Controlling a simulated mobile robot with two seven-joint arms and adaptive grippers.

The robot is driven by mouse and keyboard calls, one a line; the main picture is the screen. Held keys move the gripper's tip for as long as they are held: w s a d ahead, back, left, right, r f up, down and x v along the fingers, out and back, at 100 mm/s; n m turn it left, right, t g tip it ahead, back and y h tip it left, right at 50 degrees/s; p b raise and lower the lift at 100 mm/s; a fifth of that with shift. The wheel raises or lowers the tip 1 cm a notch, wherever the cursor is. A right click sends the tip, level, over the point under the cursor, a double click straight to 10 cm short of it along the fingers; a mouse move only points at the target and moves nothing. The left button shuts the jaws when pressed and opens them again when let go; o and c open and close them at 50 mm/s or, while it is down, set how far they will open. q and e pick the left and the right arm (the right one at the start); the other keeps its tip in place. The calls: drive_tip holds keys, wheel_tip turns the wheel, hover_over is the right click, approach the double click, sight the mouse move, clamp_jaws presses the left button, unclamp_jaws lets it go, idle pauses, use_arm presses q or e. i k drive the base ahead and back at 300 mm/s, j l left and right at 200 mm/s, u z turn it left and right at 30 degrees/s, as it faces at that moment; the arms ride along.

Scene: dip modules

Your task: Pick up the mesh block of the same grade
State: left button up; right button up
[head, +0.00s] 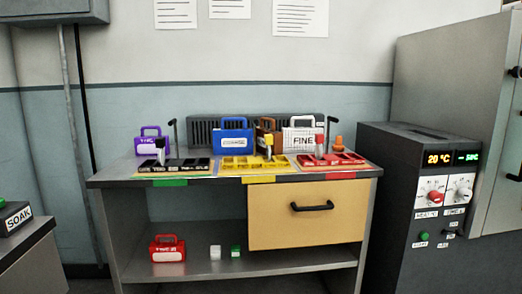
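Several handled blocks stand along the back of the bench. A blue block (234,139) is labelled COARSE and a white block (300,141) is labelled FINE. A purple block (150,145) at the left has a label too small to read surely. A brown block (266,130) is partly hidden between the blue and white ones. A red handled block (167,250) with an unclear label sits on the lower shelf. I cannot tell which of these are mesh blocks. Neither gripper is in view.
Black (172,168), yellow (234,164) and red (345,164) compartment trays line the bench front (110,182). A closed drawer (307,223) is below. Small white (215,252) and green (236,252) pieces sit on the shelf. A dark dial unit (405,160) stands right; a SOAK box (14,220) left.

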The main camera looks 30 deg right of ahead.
sight(225, 141)
drive_tip(key=z, duration=1)
